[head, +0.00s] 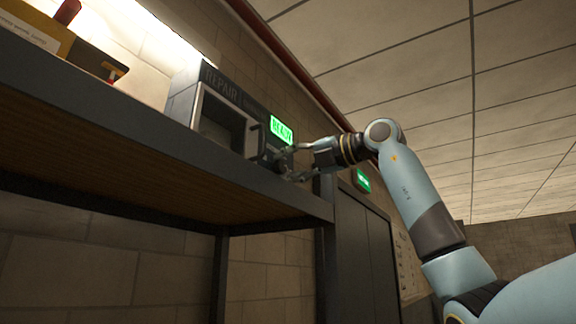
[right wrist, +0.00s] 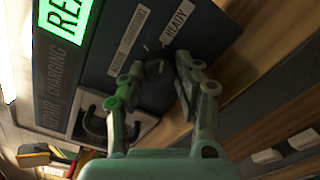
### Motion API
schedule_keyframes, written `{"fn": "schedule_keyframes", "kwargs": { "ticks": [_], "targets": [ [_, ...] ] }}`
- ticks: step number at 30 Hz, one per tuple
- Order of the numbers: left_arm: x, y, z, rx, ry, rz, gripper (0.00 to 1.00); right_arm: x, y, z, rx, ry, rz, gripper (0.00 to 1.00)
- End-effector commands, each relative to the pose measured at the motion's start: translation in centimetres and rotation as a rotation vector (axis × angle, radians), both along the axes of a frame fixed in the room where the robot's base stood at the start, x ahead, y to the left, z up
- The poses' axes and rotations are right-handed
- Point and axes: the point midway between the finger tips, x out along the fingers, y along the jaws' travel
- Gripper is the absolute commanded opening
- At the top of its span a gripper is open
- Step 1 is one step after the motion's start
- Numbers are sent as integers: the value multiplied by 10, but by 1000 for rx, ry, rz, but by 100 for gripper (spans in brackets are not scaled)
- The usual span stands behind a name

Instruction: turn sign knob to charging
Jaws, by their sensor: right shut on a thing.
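The sign box (head: 211,97) stands on the high shelf, with REPAIR lettering on its upper edge and a lit green display (head: 282,130) that seems to read READY. In the right wrist view the display (right wrist: 64,16) shows only its first letters. The dark knob (right wrist: 154,69) sits on the dark panel (right wrist: 203,32), near a white READY label (right wrist: 178,25) and a second white label (right wrist: 130,36) too small to read. My right gripper (head: 286,163) is at the panel, its fingers shut on the knob, also in the wrist view (right wrist: 160,66). My left gripper is out of view.
The dark-edged shelf (head: 100,118) runs below the box. Yellow and dark items (head: 85,50) stand at its left end. A bracket-like handle (head: 254,138) stands out near the knob. A tall dark cabinet (head: 362,240) and a green exit-like sign (head: 361,180) are beyond.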

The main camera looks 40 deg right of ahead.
Motion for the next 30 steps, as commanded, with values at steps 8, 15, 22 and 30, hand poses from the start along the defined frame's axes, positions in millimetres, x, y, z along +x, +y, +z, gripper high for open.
{"fn": "schedule_keyframes", "kwargs": {
  "ticks": [8, 15, 22, 30],
  "targets": [
    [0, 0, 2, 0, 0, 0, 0, 0, 0, 0, -32, -11, 0, 0],
    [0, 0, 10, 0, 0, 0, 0, 0, -1, 0, -155, -60, 0, 0],
    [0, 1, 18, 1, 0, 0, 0, 0, -1, 0, -334, -134, 1, 0],
    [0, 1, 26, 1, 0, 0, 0, 1, -1, 0, -533, -217, 0, 0]
  ]
}}
